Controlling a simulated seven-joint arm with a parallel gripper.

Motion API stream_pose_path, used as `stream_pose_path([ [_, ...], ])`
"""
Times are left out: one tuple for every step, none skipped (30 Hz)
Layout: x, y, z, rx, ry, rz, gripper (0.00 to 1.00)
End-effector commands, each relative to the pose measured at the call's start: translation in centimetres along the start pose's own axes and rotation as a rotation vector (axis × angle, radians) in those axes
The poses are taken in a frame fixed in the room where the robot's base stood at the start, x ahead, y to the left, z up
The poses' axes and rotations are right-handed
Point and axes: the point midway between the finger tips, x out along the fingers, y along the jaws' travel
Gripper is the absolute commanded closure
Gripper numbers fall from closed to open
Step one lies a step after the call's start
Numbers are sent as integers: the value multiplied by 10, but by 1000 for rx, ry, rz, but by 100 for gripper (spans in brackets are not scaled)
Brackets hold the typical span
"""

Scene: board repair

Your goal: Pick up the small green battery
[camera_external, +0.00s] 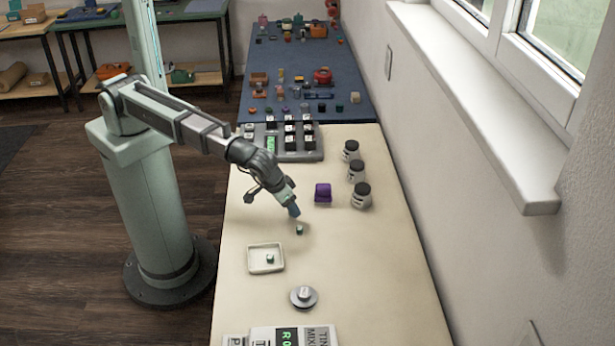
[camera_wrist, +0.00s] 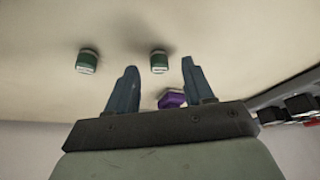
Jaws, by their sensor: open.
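A small green battery (camera_external: 299,230) with a pale end stands on the cream table just below my gripper (camera_external: 293,211). A second small green piece (camera_external: 269,258) sits in the white tray (camera_external: 266,271). In the wrist view, one green battery (camera_wrist: 159,61) shows between and slightly beyond the fingertips of my gripper (camera_wrist: 159,68). Another green battery (camera_wrist: 88,61) lies to the left, outside the fingers. My gripper is open and empty, pointing down above the table. The tray's walls do not show in the wrist view.
A purple holder (camera_external: 323,194) stands beyond the battery, and also shows in the wrist view (camera_wrist: 172,99). Several dark-lidded jars (camera_external: 361,195) stand near the wall. A grey rack (camera_external: 282,145) is at the far end. A round grey dish (camera_external: 304,298) lies nearer. Table right of the battery is clear.

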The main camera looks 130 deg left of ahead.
Motion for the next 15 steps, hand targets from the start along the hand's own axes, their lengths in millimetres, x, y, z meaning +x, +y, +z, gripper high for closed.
stream_pose_path([
  [5, 0, 0, 0, 0, 0, 48],
  [8, 0, 0, 0, 0, 0, 48],
  [9, 0, 0, 0, 0, 0, 48],
  [10, 0, 0, 0, 0, 0, 48],
  [11, 0, 0, 0, 0, 0, 48],
  [11, 0, 0, 0, 0, 0, 48],
  [11, 0, 0, 0, 0, 0, 48],
  [11, 0, 0, 0, 0, 1, 48],
  [10, 0, 0, 0, 0, 1, 48],
  [10, 0, 0, 0, 0, 1, 48],
  [10, 0, 0, 0, 0, 1, 51],
  [10, 0, 0, 0, 0, 0, 55],
  [10, 0, 0, 0, 0, 0, 57],
  [10, 0, 0, 0, 0, 0, 60],
  [10, 0, 0, 0, 0, 1, 64],
])
